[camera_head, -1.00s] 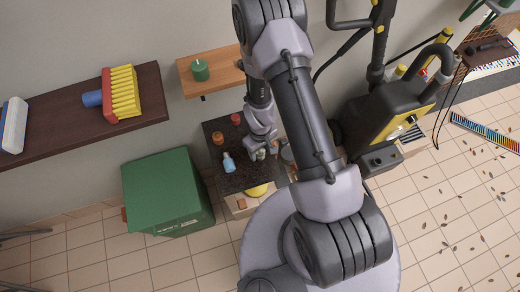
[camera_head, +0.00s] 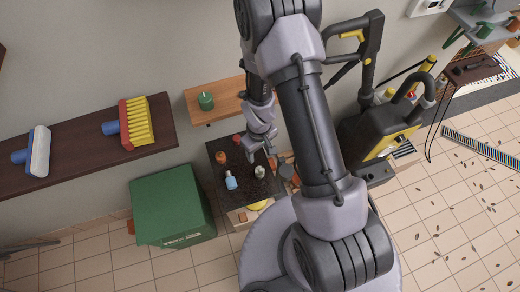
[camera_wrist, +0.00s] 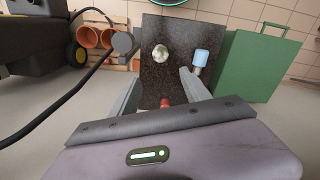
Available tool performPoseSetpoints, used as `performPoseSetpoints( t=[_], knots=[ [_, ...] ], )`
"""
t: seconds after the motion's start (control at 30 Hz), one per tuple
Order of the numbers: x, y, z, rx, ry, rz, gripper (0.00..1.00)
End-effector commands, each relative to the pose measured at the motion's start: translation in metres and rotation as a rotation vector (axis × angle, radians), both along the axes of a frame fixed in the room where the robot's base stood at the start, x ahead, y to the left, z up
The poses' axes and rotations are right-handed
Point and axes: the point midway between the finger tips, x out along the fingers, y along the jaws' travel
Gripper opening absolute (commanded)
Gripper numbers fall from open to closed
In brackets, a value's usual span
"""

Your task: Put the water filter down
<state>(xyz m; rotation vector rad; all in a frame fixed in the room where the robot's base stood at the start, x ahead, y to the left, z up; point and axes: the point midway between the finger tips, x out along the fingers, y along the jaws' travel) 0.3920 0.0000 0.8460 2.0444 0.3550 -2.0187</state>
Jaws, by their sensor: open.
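The water filter appears to be the small silvery, rounded thing (camera_head: 260,172) standing on a dark speckled tabletop (camera_head: 240,197). In the wrist view, this silvery thing (camera_wrist: 160,53) is just beyond my fingertips, apart from them. My gripper (camera_head: 263,154) is above the wall side of the tabletop. The wrist view shows my gripper (camera_wrist: 161,80) open, with two spread fingers and nothing held between them.
A light-blue bottle (camera_head: 231,182) stands left of the silvery thing. An orange jar (camera_head: 221,157) and a red one (camera_head: 238,139) are near the wall. A green bin (camera_head: 170,205) stands to the left. A wooden shelf (camera_head: 225,95) with a green candle (camera_head: 205,101) hangs above.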

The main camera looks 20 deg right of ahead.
Motion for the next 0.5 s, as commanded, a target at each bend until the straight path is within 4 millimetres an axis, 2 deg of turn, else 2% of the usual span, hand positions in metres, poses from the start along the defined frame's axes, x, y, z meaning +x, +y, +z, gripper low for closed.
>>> performPoseSetpoints(
  t=[0.07,0.1,0.17,0.2,0.23,0.3,0.37,0.4,0.5],
  knots=[
    [0.017,0.000,0.050,0.005,-0.053,-0.060,0.55],
    [0.023,0.001,0.084,0.011,-0.084,-0.109,0.55],
    [0.026,0.003,0.142,0.030,-0.135,-0.193,0.55],
    [0.022,0.004,0.180,0.047,-0.168,-0.250,0.55],
    [0.017,0.006,0.208,0.062,-0.194,-0.294,0.55],
    [-0.005,0.011,0.269,0.109,-0.254,-0.397,0.55],
    [-0.030,0.016,0.314,0.157,-0.302,-0.481,0.55],
    [-0.049,0.020,0.338,0.192,-0.330,-0.531,0.55],
    [-0.093,0.029,0.375,0.273,-0.380,-0.628,0.55]
  ],
)
